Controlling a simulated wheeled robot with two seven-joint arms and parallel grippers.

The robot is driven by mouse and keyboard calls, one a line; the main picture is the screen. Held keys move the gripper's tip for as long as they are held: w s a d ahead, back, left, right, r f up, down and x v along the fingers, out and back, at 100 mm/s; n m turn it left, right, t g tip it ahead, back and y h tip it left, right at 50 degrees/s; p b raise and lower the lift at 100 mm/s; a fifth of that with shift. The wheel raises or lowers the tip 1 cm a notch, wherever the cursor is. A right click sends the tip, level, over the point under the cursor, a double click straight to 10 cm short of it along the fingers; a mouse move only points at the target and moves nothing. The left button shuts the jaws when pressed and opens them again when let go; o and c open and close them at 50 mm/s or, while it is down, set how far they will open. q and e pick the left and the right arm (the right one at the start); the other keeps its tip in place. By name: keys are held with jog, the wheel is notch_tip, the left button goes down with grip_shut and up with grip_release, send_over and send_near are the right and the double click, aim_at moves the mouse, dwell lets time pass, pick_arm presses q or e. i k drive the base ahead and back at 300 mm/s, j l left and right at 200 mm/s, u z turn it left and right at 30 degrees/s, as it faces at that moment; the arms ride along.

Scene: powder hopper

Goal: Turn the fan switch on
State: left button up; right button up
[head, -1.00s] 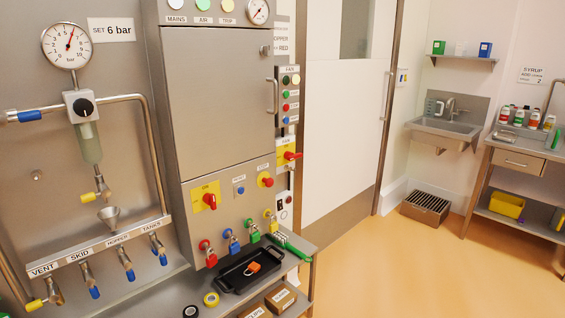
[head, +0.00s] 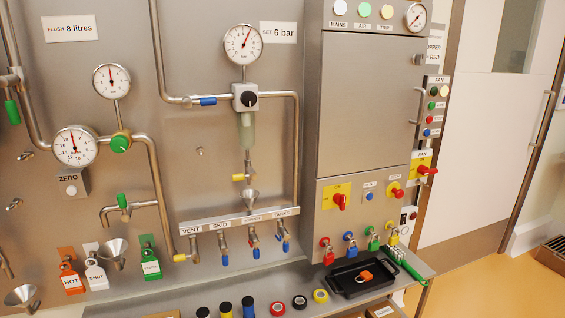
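Neither of my grippers shows in the head view.
The grey cabinet (head: 363,105) has a red rotary switch (head: 340,202) on yellow and a red stop button (head: 397,194). Several coloured padlocks hang below. A black tray (head: 346,284) with an orange item sits on the shelf. Gauges, pipes and valves fill the left.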

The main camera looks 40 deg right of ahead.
aim_at(424, 171)
jog(key=l+u, duration=0.2)
jog(key=l, duration=0.25)
jog(key=l+u, duration=0.2)
jog(key=l, duration=0.3)
jog(key=k+l+u, duration=0.2)
jog(key=l, duration=0.25)
jog(key=l+u, duration=0.2)
jog(key=l, duration=0.25)
jog(key=k+l+u, duration=0.2)
jog(key=l, duration=0.2)
